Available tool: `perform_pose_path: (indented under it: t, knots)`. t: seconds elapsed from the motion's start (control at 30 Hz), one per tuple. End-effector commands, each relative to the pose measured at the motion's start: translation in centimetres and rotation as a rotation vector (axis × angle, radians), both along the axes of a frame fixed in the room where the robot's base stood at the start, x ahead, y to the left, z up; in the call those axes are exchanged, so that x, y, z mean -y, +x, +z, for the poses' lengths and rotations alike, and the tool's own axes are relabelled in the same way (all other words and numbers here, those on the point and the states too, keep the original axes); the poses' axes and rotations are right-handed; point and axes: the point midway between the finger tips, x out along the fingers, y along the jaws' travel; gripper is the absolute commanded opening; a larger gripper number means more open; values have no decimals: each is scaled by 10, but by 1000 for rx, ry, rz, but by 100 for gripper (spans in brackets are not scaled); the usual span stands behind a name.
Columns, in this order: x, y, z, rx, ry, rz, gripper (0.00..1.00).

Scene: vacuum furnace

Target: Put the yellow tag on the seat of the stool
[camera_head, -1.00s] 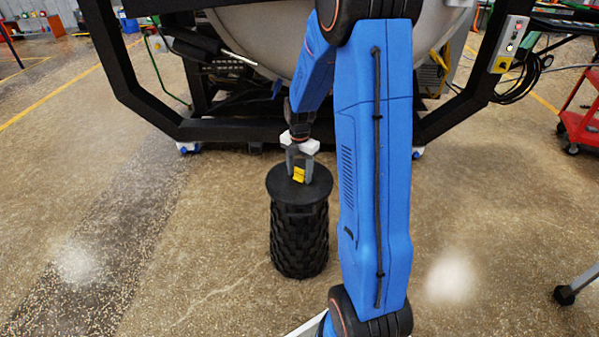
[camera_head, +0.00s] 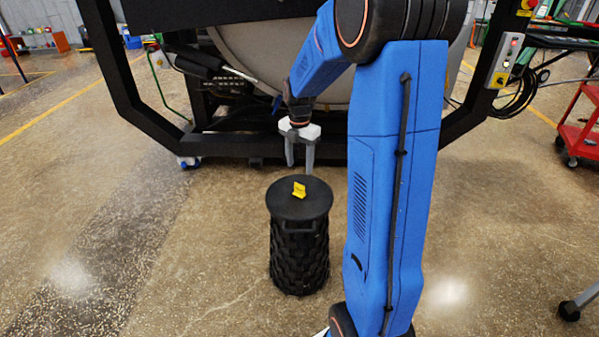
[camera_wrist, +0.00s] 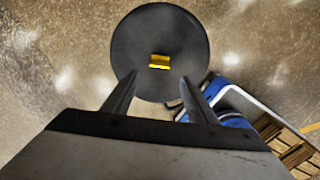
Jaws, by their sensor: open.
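The yellow tag (camera_head: 299,190) rests on the round black seat (camera_head: 285,207) of the stool (camera_head: 299,255), near the middle of the seat. It also shows in the wrist view as a small yellow piece (camera_wrist: 159,62) on the dark disc of the seat (camera_wrist: 140,38). My gripper (camera_head: 299,168) is open and empty, above and behind the tag in the head view. In the wrist view its two fingers (camera_wrist: 158,78) stand apart, and the tag lies clear beyond their tips.
A black frame (camera_head: 235,145) with a large grey vessel (camera_head: 265,50) stands behind the stool. A red cart (camera_head: 582,125) is at the right edge. The floor left of the stool is clear.

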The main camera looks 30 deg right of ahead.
Motion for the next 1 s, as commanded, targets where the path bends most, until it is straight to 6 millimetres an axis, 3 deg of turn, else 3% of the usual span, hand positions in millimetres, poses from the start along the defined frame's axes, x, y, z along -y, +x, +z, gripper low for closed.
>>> perform_pose_path:
  t: [0.17,0.37,0.7,1.0]
  knots:
    - [-3,-3,12,6,-2,-19,52]
    - [-27,-29,42,50,-9,-206,52]
    - [-80,-104,93,157,26,-702,52]
    - [-117,-176,117,237,114,-1136,52]
